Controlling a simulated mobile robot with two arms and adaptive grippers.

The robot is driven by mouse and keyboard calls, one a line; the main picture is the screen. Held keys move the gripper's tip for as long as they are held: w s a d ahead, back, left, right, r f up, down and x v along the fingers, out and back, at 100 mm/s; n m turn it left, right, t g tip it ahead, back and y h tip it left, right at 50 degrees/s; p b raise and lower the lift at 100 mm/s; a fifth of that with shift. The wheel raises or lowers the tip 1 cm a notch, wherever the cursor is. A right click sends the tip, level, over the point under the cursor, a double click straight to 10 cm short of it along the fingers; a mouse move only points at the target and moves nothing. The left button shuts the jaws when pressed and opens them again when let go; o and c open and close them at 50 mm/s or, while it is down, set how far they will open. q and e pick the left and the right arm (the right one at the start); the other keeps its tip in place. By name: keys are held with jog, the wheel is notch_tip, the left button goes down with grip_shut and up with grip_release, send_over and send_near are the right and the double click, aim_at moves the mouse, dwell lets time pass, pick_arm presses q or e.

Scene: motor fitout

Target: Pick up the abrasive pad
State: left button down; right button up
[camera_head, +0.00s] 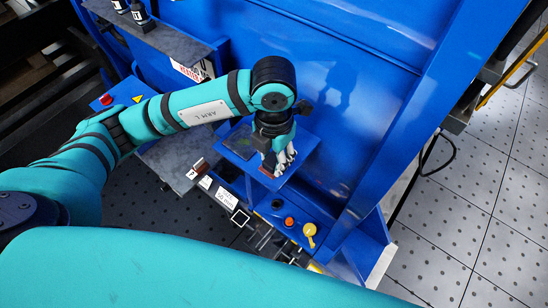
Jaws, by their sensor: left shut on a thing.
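My left gripper (277,164) points down over a small blue shelf (295,170) on the blue machine. It is shut on a small reddish-brown piece at its fingertips, which I take to be the abrasive pad (267,171). The fingers hide most of the pad, and I cannot tell whether it still touches the shelf. A dark greenish flat patch (240,141) lies on the shelf to the left of the gripper. My right gripper is out of view.
Below the shelf is a blue panel with an orange-red button (289,221) and a yellow knob (309,231). A grey ledge (172,165) with labels lies to the left. Dark bottles (141,15) stand on an upper shelf (170,40). Tiled floor is open at right.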

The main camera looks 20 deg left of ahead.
aim_at(275, 158)
pick_arm(q)
jog(key=shift+r, duration=0.1)
jog(key=shift+r+b, duration=0.5)
jog(key=shift+r, duration=0.05)
notch_tip(275, 158, up, 2)
jog(key=shift+d+r+b, duration=0.1)
jog(key=shift+b, duration=0.55)
jog(key=s+d+b, duration=0.2)
jog(key=d, duration=0.5)
jog(key=s+d+r+b, duration=0.1)
jog(key=s+d+b, duration=0.1)
jog(key=d, duration=0.6)
jog(key=shift+s+r, duration=0.25)
jog(key=shift+s, duration=0.5)
